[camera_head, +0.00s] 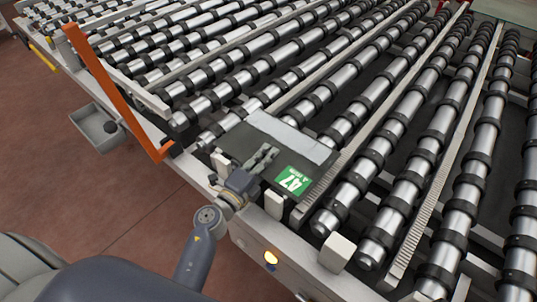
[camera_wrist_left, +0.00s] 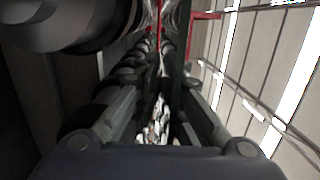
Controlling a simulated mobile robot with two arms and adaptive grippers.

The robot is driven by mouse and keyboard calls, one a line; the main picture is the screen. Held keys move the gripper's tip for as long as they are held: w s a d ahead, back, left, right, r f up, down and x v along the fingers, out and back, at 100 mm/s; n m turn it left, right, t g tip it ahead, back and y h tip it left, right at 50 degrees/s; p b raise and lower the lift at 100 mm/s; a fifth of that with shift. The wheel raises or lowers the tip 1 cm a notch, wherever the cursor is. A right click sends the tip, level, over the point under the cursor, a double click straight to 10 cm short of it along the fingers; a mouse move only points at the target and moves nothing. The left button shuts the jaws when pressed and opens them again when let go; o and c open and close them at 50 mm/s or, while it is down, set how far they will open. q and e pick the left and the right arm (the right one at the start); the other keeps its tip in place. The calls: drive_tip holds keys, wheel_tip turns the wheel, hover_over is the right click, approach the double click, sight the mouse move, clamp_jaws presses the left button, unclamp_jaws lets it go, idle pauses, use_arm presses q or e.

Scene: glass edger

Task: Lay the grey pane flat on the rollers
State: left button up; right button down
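The grey pane (camera_head: 240,141) is a dark, see-through sheet with a pale grey band and a green label marked 47. It looks about flat over the rollers near the machine's front edge; whether it touches them everywhere is hard to tell. My left gripper (camera_head: 265,156) is at the pane's near edge, with finger parts showing over the sheet. In the left wrist view the two fingers (camera_wrist_left: 162,100) stand apart with a gap between them; the pane's edge is hard to make out there. My right gripper is not in view.
Rows of steel rollers (camera_head: 345,125) with black rings fill the machine bed. An orange upright bar (camera_head: 112,90) stands left of the pane. A grey tray (camera_head: 97,128) hangs at the left side. White blocks (camera_head: 337,252) and a lit button (camera_head: 271,258) line the front rail.

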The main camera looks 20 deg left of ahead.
use_arm(q)
drive_tip(key=shift+f+b+v, duration=0.15)
drive_tip(key=shift+f+v, duration=0.1)
drive_tip(key=shift+v, duration=1.55)
drive_tip(key=shift+f+b+v, duration=0.2)
drive_tip(key=shift+f+v, duration=0.05)
drive_tip(key=shift+v, duration=1.55)
drive_tip(key=shift+f+b+v, duration=0.15)
drive_tip(key=shift+f+v, duration=0.05)
drive_tip(key=shift+v, duration=1.6)
drive_tip(key=shift+g, duration=0.3)
